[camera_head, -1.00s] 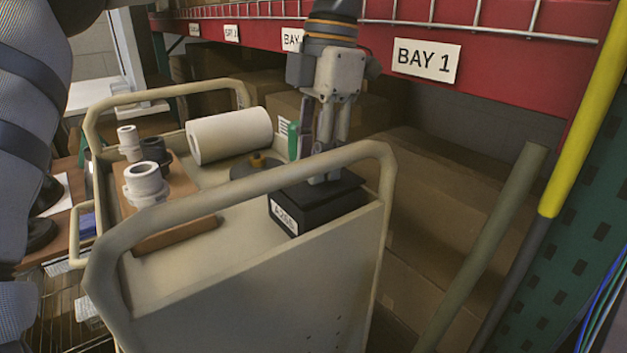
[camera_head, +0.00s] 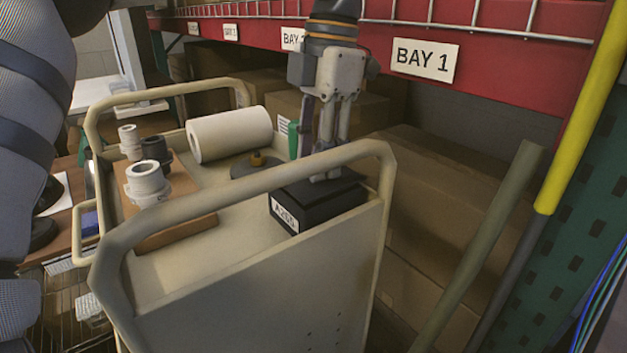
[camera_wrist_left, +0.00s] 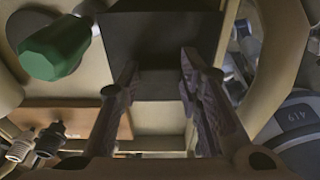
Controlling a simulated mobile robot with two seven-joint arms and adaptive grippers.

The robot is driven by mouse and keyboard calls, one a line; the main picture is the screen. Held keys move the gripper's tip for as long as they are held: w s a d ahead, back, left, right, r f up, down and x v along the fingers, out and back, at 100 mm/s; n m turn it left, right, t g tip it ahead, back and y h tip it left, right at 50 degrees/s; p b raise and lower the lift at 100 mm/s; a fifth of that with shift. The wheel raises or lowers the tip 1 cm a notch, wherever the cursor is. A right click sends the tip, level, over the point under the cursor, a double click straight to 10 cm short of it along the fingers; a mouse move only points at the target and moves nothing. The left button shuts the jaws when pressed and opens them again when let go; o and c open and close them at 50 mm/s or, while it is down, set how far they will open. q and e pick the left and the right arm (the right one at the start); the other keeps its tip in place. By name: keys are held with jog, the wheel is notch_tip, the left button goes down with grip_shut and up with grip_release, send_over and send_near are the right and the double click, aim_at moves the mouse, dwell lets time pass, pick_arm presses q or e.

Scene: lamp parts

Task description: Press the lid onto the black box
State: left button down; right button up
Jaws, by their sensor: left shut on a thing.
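The black box (camera_head: 316,213) stands on the near right corner of the cart top, with a white label on its side. A dark flat lid (camera_head: 345,186) is on top of it; I cannot tell whether it is fully seated. My left gripper (camera_head: 325,177) points straight down at the lid, with its fingertips at the lid's top. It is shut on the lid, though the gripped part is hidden. In the left wrist view the fingers (camera_wrist_left: 158,65) stand either side of the dark lid surface (camera_wrist_left: 160,30). My right gripper is not in view.
The cart's rail (camera_head: 240,185) runs close in front of the box. A green-handled tool (camera_wrist_left: 55,48), a white roll (camera_head: 230,135) and a brown board (camera_head: 180,235) with several fittings (camera_head: 147,182) share the cart top. Red shelving (camera_head: 500,65) stands behind.

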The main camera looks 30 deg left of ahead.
pick_arm(q)
jog(key=shift+f, duration=0.55)
dwell(1.0)
jog(key=c, duration=1.1)
grip_release()
jog(key=shift+o, duration=0.2)
jog(key=shift+r, duration=0.1)
notch_tip(320, 180, up, 12)
jog(key=w, duration=0.1)
jog(key=shift+w+d, duration=0.3)
jog(key=shift+w, duration=0.05)
